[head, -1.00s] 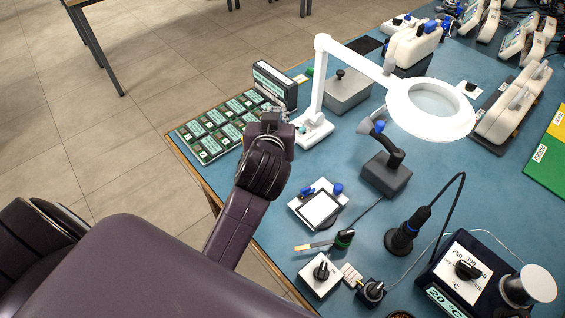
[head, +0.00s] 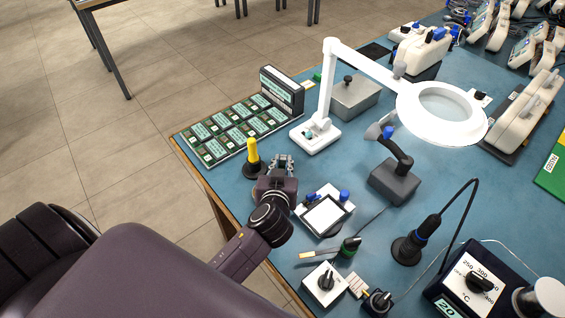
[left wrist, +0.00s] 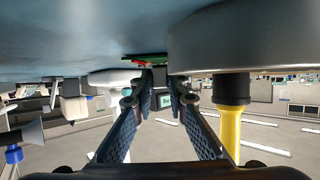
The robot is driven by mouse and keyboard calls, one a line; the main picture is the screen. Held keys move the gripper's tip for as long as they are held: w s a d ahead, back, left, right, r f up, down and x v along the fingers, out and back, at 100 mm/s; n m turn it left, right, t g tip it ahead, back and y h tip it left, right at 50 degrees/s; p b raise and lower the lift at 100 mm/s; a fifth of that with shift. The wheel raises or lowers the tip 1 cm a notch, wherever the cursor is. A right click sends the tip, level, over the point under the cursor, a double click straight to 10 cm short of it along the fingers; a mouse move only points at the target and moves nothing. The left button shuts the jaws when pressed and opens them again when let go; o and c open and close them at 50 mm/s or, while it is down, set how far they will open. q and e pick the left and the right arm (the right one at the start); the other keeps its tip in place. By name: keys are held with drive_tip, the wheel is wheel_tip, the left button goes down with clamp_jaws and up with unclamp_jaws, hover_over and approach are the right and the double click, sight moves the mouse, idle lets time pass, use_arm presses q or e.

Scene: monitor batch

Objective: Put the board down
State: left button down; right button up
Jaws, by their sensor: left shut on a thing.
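My left gripper (head: 282,163) is low over the near left part of the blue bench, beside a yellow-topped post. In the head view the board is too small or hidden to make out. Whether it touches the bench I cannot tell. A rack of green boards (head: 235,127) lies at the bench's left edge, apart from the gripper. My right gripper is not in view.
The yellow-topped post (head: 253,153) stands close left of the gripper; it also shows in the left wrist view (left wrist: 230,125). A white magnifier lamp base (head: 314,137) stands beyond. A dark display box (head: 283,88) stands behind the rack.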

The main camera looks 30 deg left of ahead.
use_arm(q)
drive_tip(key=shift+f, duration=0.1)
drive_tip(key=c, duration=1.9)
unclamp_jaws()
drive_tip(key=shift+r, duration=0.25)
drive_tip(key=b+v, duration=0.1)
drive_tip(key=v, duration=1.1)
drive_tip(key=shift+f, duration=0.1)
